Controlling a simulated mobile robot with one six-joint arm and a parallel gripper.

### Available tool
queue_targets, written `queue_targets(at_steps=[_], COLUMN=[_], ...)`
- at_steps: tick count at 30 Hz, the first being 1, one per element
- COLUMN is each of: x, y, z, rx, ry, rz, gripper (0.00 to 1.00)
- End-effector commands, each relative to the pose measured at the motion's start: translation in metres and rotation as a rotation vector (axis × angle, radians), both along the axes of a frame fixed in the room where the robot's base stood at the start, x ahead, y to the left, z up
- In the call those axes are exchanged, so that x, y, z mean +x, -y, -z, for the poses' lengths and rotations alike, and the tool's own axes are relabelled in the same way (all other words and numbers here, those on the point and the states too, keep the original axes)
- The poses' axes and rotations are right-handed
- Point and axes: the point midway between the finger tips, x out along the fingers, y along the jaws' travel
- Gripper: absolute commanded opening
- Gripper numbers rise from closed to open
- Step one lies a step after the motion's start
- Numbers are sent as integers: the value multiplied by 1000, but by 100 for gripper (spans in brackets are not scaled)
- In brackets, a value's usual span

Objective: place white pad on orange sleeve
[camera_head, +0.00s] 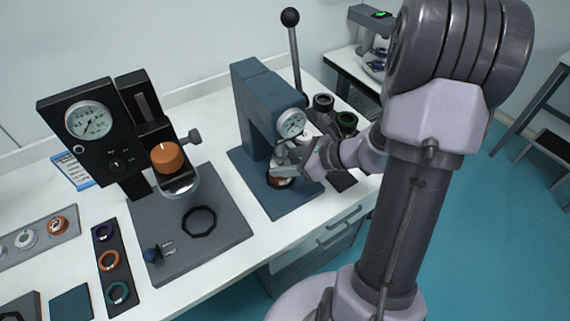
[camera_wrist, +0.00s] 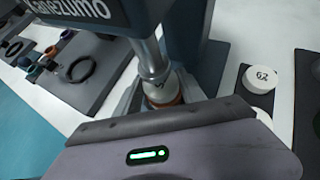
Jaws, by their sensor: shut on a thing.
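My gripper (camera_head: 284,167) reaches in under the ram of the blue press (camera_head: 257,110). In the wrist view its grey jaws (camera_wrist: 160,92) are closed around a small whitish piece (camera_wrist: 158,84), which looks like the white pad. The metal ram is directly above it. An orange-brown ring-like piece, apparently the orange sleeve (camera_wrist: 170,101), shows just below the pad. In the head view this sleeve (camera_head: 280,183) is on the press base, partly hidden by my gripper. I cannot tell whether pad and sleeve touch.
A black gauge stand (camera_head: 90,125) holding an orange cylinder (camera_head: 167,157) stands left on a grey plate (camera_head: 217,240). A white disc (camera_wrist: 260,78) with dark marking lies right of the jaws in the wrist view. A black-knobbed lever (camera_head: 290,18) rises behind the press.

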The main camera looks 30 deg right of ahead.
Motion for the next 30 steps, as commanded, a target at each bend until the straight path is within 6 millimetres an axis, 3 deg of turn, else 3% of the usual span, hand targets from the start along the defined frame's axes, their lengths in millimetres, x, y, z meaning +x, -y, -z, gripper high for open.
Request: queue_targets(at_steps=[7, 8, 10, 21, 30], x=[0, 0, 0, 0, -49], y=[0, 0, 0, 0, 36], z=[4, 3, 2, -4, -48], rx=[0, 0, 0, 0, -1], ry=[0, 0, 0, 0, 2], rz=[0, 0, 0, 0, 6], gripper=[1, 53, 67, 69, 69])
